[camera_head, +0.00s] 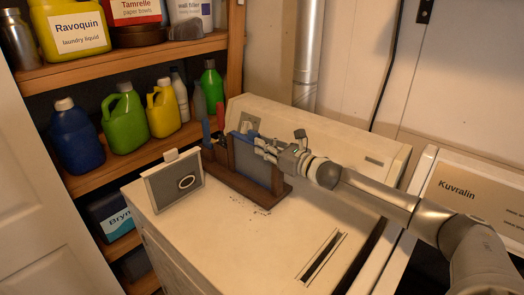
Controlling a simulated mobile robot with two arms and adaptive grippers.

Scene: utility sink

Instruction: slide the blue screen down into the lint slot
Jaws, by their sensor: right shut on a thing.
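The blue screen (250,164), a flat blue-grey panel, stands upright in a brown wooden rack (233,181) on top of the white machine. My right gripper (262,147) reaches in from the right and is shut on the upper part of the screen, hiding some of its top edge. The lint slot (321,257) is a narrow dark opening in the machine's top, nearer the front right and well apart from the screen. My left gripper is not in view.
Dark crumbs lie before the rack. Shelves with bottles (124,120) line the left; a Kuvralin box (475,197) is at right. The machine's front top (240,245) is clear.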

